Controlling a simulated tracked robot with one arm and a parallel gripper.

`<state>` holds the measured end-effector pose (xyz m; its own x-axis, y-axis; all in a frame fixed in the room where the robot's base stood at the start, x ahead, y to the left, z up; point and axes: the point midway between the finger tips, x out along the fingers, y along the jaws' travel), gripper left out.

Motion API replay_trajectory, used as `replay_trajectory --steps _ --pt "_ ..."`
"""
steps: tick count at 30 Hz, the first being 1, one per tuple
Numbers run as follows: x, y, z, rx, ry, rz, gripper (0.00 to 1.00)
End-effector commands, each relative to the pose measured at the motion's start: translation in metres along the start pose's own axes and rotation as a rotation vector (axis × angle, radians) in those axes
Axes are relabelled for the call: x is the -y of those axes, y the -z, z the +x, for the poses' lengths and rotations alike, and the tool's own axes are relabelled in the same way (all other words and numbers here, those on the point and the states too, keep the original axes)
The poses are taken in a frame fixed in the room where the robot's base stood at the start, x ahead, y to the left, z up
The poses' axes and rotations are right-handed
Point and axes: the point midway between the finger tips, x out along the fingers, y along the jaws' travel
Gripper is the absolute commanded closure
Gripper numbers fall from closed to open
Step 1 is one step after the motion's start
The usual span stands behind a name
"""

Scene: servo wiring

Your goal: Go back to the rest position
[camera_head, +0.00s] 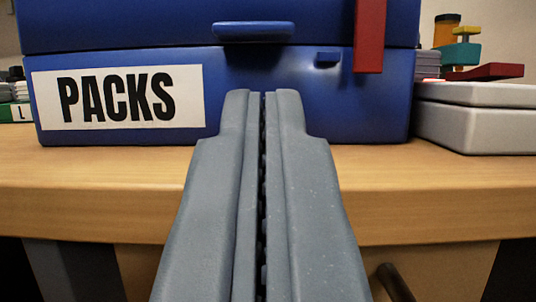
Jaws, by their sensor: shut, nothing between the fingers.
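My gripper (263,95) is in the middle of the view, pointing away from the camera. Its two grey fingers are closed together with nothing between them. The fingertips overlap the lower front of a blue case (370,110) in the picture; I cannot tell whether they touch it. The case has a white label (118,97) reading "PACKS", a blue handle (253,31) and a red strip (369,35) hanging down its front.
The case stands on a wooden table (90,190) with a rounded front edge. Light grey boxes (475,122) are at the right, with a red piece (485,72), a teal and yellow item (461,50) and an orange jar (446,30) behind. A dark handle (394,282) shows below the tabletop.

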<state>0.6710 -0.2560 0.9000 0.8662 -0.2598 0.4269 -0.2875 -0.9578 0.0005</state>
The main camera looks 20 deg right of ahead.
Motion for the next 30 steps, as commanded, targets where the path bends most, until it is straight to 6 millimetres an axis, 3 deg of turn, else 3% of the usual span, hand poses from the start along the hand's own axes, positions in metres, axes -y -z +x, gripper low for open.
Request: replay_trajectory --steps 3,8,14,22,30 --pt "0.004 -0.006 -0.015 0.001 0.005 0.001 1.00" --pt "0.004 -0.006 -0.023 -0.007 0.005 0.001 1.00" --pt "0.016 0.011 -0.003 0.013 0.034 -0.012 1.00" --pt "0.060 0.085 0.066 0.133 0.120 -0.060 1.00" --pt "0.102 0.189 0.109 0.258 0.162 -0.085 1.00"
